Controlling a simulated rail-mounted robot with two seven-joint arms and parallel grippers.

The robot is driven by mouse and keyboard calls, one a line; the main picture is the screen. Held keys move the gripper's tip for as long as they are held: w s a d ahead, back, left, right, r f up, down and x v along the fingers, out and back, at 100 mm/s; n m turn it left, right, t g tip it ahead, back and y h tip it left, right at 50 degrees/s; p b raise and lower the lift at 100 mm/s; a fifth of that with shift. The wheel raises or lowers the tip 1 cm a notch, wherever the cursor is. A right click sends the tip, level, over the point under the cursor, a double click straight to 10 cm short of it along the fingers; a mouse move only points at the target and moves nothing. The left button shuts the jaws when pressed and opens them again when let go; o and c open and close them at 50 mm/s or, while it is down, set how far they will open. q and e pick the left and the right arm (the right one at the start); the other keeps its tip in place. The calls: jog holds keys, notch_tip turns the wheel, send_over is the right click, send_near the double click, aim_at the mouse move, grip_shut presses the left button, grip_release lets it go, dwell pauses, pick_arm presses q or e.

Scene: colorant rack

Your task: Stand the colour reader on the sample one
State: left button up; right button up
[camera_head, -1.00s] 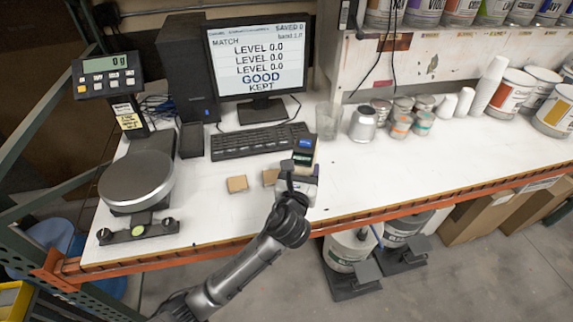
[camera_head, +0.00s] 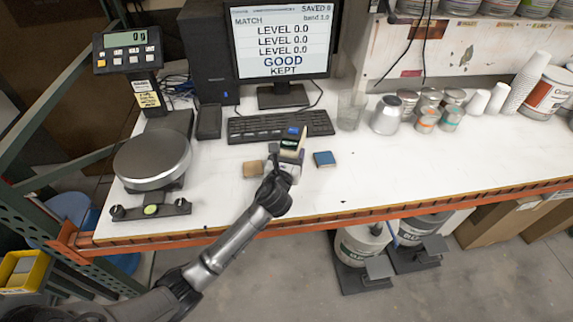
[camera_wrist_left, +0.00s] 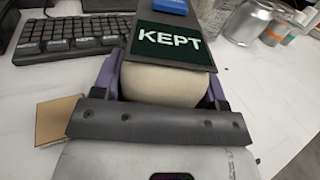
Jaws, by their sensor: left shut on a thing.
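The colour reader (camera_head: 291,143) is a dark handheld device with a blue button, a pale lower body and a screen reading KEPT in the left wrist view (camera_wrist_left: 170,42). My left gripper (camera_head: 281,167) is shut on its pale body. A tan sample square (camera_head: 253,169) lies on the bench just left of the reader; it also shows in the left wrist view (camera_wrist_left: 58,119). A blue sample square (camera_head: 325,159) lies to the right. The reader and gripper hide the bench between them. I cannot tell whether the reader touches the bench. My right gripper is out of view.
A keyboard (camera_head: 280,126) lies close behind the reader, before the monitor (camera_head: 280,45) showing GOOD KEPT. A scale (camera_head: 153,160) stands left. A silver can (camera_head: 387,115), a glass (camera_head: 350,110) and small pots stand right. The front right bench is clear.

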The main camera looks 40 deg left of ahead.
pick_arm(q)
jog(key=shift+a+f, duration=0.25)
jog(key=shift+a, duration=0.25)
notch_tip(320, 180, down, 4)
jog(key=shift+r+b, duration=0.25)
jog(key=shift+b, duration=0.65)
jog(key=shift+f, duration=0.2)
jog(key=shift+f, duration=0.15)
jog(key=o, duration=1.5)
jog(key=shift+f, duration=0.1)
